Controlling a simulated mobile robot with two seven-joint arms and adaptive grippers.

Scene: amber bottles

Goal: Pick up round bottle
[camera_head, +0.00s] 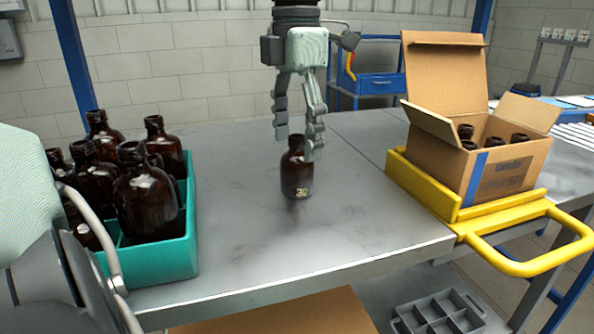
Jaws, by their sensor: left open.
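A round amber bottle (296,177) stands upright and alone on the grey metal table (345,215), with a small label low on its front. My left gripper (298,147) points straight down from above and is open, with its fingers spread to either side of the bottle's neck. One fingertip overlaps the bottle's right shoulder in the view; I cannot tell whether it touches. The bottle rests on the table. My right gripper is not in view.
A teal crate (165,262) with several amber bottles (146,205) stands at the left. An open cardboard box (520,165) holding brown bottles sits in a yellow-handled tray (425,188) at the right. A grey divided tray (437,315) lies below. The table around the lone bottle is clear.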

